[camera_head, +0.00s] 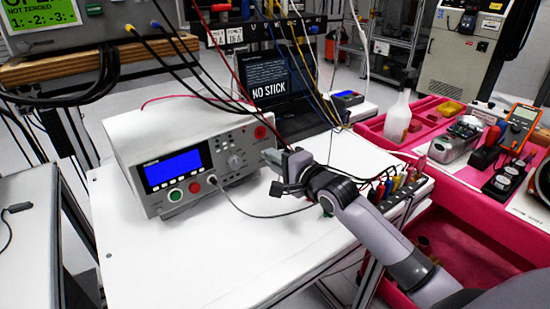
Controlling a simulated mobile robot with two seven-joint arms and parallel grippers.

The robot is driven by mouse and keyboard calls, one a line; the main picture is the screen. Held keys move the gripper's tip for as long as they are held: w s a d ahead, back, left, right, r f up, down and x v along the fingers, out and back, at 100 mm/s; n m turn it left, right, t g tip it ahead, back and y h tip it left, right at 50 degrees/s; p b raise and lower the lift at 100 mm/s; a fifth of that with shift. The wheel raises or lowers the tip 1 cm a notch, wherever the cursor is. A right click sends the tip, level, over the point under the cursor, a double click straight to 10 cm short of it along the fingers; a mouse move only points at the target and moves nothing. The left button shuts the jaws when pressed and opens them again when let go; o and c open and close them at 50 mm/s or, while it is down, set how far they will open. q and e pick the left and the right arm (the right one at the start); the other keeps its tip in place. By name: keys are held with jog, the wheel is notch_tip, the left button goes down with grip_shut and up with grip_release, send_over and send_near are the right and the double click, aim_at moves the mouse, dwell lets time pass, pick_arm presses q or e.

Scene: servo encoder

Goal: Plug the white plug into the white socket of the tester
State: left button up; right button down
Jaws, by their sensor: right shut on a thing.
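The tester (188,160) is a light grey box with a blue screen, standing on the white table. My right gripper (275,162) comes in from the lower right and is shut just in front of the right end of the tester's front panel. A small pale piece shows at its fingertips; I cannot tell whether this is the white plug. The gripper covers part of that side, and I cannot make out the white socket. A red round fitting (260,132) shows on the panel above the fingertips. My left gripper is not in view.
A thin grey cable (255,215) runs from the tester's front across the table. A laptop (270,80) stands behind. Hanging cables cross above the tester. Several coloured plugs (395,187) stand at the table's right edge, beside a pink bench (455,185). The table's front is clear.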

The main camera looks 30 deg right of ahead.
jog(key=shift+p, duration=0.45)
dwell(0.3)
jog(key=shift+w, duration=0.15)
dwell(0.5)
jog(key=c, duration=1)
grip_release()
jog(key=p+v, duration=0.5)
jog(key=v, duration=0.2)
